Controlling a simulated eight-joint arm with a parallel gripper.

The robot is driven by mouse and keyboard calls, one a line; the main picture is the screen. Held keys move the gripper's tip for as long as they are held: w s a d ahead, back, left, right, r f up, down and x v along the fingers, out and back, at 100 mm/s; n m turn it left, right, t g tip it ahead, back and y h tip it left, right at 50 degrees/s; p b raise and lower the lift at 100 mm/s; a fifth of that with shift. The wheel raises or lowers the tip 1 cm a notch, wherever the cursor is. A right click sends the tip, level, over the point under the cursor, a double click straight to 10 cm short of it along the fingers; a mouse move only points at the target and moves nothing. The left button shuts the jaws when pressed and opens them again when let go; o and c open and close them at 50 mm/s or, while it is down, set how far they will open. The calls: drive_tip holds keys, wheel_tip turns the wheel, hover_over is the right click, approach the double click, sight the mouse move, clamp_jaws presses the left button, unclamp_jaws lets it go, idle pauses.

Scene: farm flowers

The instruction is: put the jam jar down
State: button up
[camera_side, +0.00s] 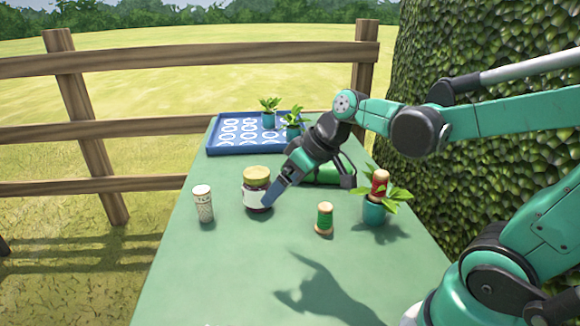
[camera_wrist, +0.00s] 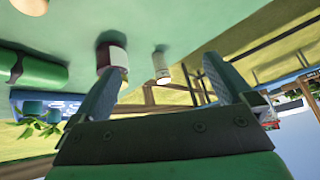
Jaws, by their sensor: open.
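The jam jar (camera_side: 257,194), dark with a white label and a yellowish lid, stands upright on the green table. It also shows in the wrist view (camera_wrist: 113,55), near the tip of the left-hand finger, which partly overlaps it. My gripper (camera_side: 270,200) is tilted down just right of the jar in the side view, with a blue finger low beside it. In the wrist view my gripper (camera_wrist: 160,75) has its two fingers wide apart, with nothing held between them. I cannot tell whether a finger touches the jar.
A speckled shaker (camera_side: 204,205) stands left of the jar. A green spool (camera_side: 324,218) and a potted plant (camera_side: 375,210) with a red spool (camera_side: 380,183) by it are at right. A green cylinder (camera_side: 325,175) lies behind. A blue tray (camera_side: 216,151) holds potted plants. The table front is clear.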

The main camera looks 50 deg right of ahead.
drive_tip(key=shift+s+a+f+m+t+h, duration=0.15)
drive_tip(key=shift+s+a+m+h, duration=0.15)
drive_tip(key=shift+s, duration=0.4)
drive_tip(key=shift+s+a+m+t+h, duration=0.2)
drive_tip(key=shift+s+a+h, duration=0.25)
drive_tip(key=shift+s, duration=0.25)
drive_tip(key=shift+s+a+f+m+t+h, duration=0.1)
drive_tip(key=shift+s+a+m+t+h, duration=0.2)
drive_tip(key=shift+s, duration=0.4)
